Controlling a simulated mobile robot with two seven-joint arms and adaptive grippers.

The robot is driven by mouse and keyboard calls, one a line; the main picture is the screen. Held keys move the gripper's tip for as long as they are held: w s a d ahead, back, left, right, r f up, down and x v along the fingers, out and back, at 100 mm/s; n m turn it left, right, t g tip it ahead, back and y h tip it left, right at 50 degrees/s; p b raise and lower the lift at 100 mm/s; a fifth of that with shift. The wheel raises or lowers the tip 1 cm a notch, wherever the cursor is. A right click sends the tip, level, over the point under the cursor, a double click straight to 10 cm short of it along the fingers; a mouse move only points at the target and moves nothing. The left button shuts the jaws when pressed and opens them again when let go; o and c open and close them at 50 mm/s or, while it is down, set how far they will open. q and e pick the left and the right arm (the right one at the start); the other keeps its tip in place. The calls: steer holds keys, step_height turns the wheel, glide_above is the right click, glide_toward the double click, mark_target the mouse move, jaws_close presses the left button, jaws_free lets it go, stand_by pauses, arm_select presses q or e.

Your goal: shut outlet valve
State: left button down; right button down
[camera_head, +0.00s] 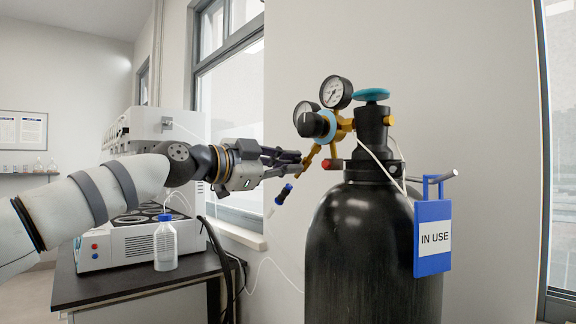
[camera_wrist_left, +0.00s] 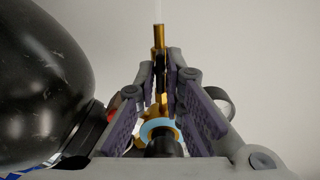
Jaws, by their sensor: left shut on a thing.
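A black gas cylinder (camera_head: 372,250) stands right of centre in the head view, with a brass regulator (camera_head: 341,126) on top. The regulator's brass outlet branch (camera_head: 311,155) slants down to the left; it also shows in the left wrist view (camera_wrist_left: 158,38). My left gripper (camera_head: 297,161) reaches in from the left at this branch. In the left wrist view its fingers (camera_wrist_left: 166,78) are closed around the small dark outlet valve on the branch. The fingers hide most of the valve, so its angle is unclear. My right gripper is in neither view.
Two gauges (camera_head: 336,92) and a black knob (camera_head: 312,125) sit close above the gripper. A teal cylinder valve (camera_head: 371,95) tops the cylinder. A blue "IN USE" sign (camera_head: 433,262) hangs at right. A bottle (camera_head: 165,246) stands on the bench at left.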

arm_select(q)
steer(key=shift+m+b, duration=0.95)
steer(key=shift+m, duration=7.65)
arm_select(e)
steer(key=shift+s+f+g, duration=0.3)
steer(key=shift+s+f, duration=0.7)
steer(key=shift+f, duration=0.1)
arm_select(q)
steer(key=c, duration=1.7)
jaws_free()
steer(key=shift+f, duration=0.1)
steer(key=v, duration=1.2)
